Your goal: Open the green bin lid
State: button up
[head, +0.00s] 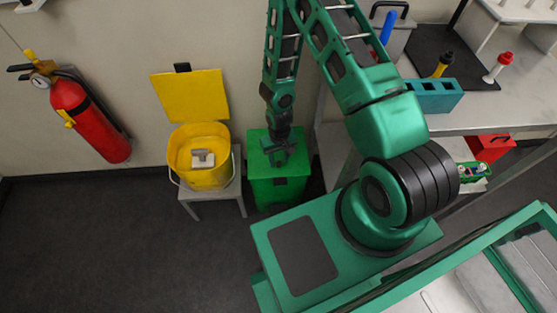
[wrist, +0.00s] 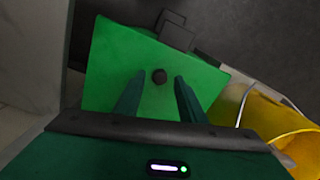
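The green bin (head: 281,191) stands on the floor against the back wall, with its lid down. A dark block-like part (wrist: 174,31) shows at the lid's far edge. My gripper (head: 279,155) is low over the lid in the head view, pointing down. I cannot tell how high the fingertips are above the lid.
A yellow bin (head: 183,177) with its lid (head: 190,95) raised stands on a small stool (head: 215,200), close left of the green bin. A fire extinguisher (head: 89,120) hangs on the wall. A workbench (head: 480,115) stands at right. The floor (head: 110,245) at front left is clear.

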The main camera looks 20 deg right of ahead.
jog(key=shift+f, duration=0.45)
grip_shut()
